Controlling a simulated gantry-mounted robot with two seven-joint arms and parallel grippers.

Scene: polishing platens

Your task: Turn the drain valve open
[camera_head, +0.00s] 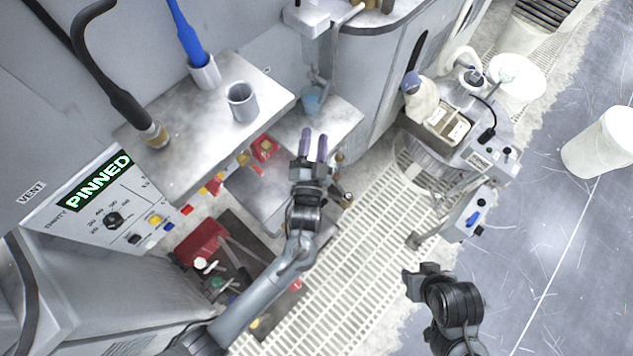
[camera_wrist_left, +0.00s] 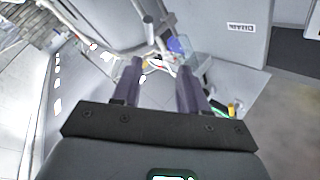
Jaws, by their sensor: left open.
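My left gripper (camera_head: 314,146) reaches in from the lower left, its two purple-grey fingers apart and empty. In the head view it is beside the low grey shelf under the machine. It also shows in the left wrist view (camera_wrist_left: 160,75), fingers spread. Beyond the fingertips in that view is a small red and yellow fitting (camera_wrist_left: 158,63) by a pale pipe; I cannot tell whether it is the drain valve. A small label (camera_wrist_left: 240,27) on the grey wall seems to read DRAIN. No valve handle is clearly identifiable. My right gripper (camera_head: 425,283) is at lower right, its fingers unclear.
A grey shelf with a metal cup (camera_head: 242,102) stands left of the left gripper. A light blue cup (camera_head: 311,99) is just beyond it. A red box (camera_head: 202,243) lies below. A wheeled cart (camera_head: 455,150) and a white bin (camera_head: 601,143) stand right. The grating (camera_head: 350,265) is mostly clear.

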